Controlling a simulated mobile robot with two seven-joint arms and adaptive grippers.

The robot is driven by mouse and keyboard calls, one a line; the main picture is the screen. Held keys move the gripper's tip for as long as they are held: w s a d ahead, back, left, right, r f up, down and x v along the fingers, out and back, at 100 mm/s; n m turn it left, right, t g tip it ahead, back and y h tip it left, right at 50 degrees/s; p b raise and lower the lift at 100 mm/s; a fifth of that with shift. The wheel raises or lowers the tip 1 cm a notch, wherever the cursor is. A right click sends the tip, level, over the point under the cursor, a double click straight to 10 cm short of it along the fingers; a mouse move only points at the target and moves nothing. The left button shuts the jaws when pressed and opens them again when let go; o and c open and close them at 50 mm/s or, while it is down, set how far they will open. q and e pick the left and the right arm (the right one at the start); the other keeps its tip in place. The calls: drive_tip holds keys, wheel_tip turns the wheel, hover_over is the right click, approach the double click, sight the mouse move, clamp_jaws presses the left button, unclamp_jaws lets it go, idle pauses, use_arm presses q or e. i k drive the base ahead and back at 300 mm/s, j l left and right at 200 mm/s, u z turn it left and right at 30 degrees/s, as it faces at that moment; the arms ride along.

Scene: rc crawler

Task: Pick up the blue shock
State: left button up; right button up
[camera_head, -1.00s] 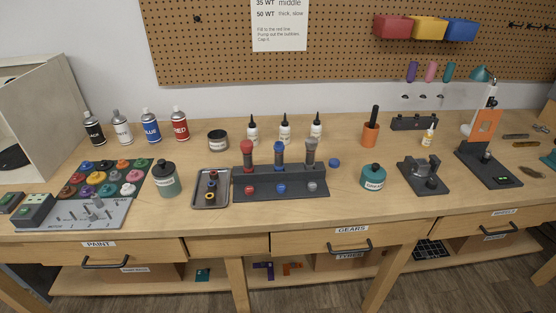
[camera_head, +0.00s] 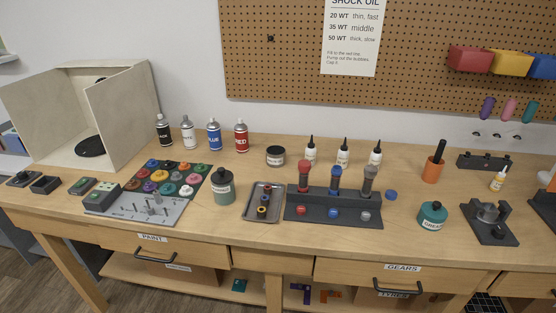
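The blue shock (camera_head: 335,181) stands upright in a dark shock stand (camera_head: 352,204) on the workbench. A red shock (camera_head: 303,177) stands to its left and a grey shock (camera_head: 369,181) to its right in the same stand. A red, a blue and a grey round cap sit along the stand's front, one below each shock. Another blue cap (camera_head: 391,195) lies on the bench just right of the stand. Neither of my grippers shows in the head view.
A metal tray (camera_head: 251,215) with small rings and a green jar (camera_head: 223,187) are left of the stand. Three white oil bottles (camera_head: 343,152) stand behind it. A teal grease tub (camera_head: 432,215) is to the right. Bare wood lies along the bench's front edge.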

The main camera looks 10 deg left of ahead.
sight(336, 171)
drive_tip(key=k+l+u, duration=0.1)
drive_tip(key=k+u, duration=0.15)
drive_tip(key=u, duration=0.15)
drive_tip(key=k+u, duration=0.2)
drive_tip(key=u, duration=0.2)
drive_tip(key=k+u, duration=0.25)
drive_tip(key=u, duration=0.2)
